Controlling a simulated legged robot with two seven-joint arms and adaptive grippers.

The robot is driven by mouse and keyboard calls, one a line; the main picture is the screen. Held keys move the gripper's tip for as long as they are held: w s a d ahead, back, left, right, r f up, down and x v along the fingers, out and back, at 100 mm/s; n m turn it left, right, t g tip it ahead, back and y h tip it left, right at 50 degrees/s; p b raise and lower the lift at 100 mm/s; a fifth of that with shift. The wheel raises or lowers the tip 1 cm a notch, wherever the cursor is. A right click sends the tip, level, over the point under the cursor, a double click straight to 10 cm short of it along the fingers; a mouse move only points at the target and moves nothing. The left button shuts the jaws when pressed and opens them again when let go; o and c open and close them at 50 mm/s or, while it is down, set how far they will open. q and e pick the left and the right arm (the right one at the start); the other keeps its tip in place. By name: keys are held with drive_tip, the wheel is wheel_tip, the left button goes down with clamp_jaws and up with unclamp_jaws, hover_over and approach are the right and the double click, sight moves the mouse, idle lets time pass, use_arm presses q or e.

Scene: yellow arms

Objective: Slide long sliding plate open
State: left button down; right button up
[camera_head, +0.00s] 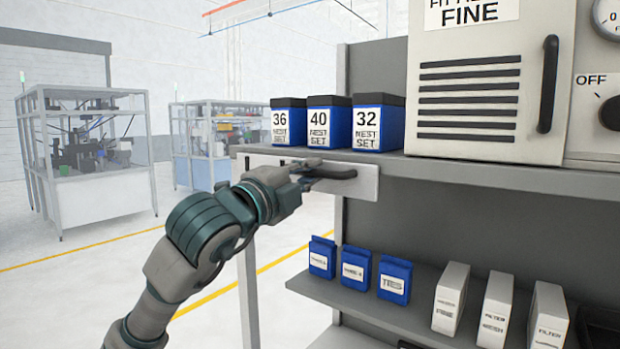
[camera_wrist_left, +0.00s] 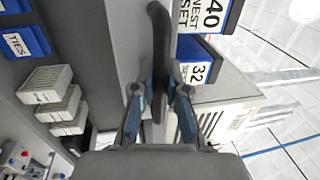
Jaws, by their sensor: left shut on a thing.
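The long sliding plate (camera_head: 366,184) is a flat light-grey panel along the front edge of the upper shelf, below the blue boxes. A dark handle (camera_head: 335,172) sticks out from it, and this handle also shows in the left wrist view (camera_wrist_left: 158,30). My left gripper (camera_head: 312,173) is at the handle; in the wrist view its two fingers (camera_wrist_left: 158,95) stand on either side of the dark bar and are shut on it. The fingers hide part of the handle. My right gripper is in neither view.
Blue boxes labelled 36 (camera_head: 288,124), 40 (camera_head: 327,124) and 32 (camera_head: 376,124) stand on the upper shelf above the plate. A beige cabinet (camera_head: 470,85) stands right of them. Small blue boxes (camera_head: 355,267) and white boxes (camera_head: 495,305) stand on the lower shelf.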

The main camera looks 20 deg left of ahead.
use_arm(q)
drive_tip(key=shift+f, duration=0.15)
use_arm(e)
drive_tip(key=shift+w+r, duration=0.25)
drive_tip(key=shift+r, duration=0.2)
use_arm(q)
drive_tip(key=c, duration=1.2)
unclamp_jaws()
drive_tip(key=shift+d, duration=0.1)
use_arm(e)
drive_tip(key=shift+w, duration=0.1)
use_arm(q)
drive_tip(key=v, duration=1.2)
drive_tip(key=shift+w, duration=0.1)
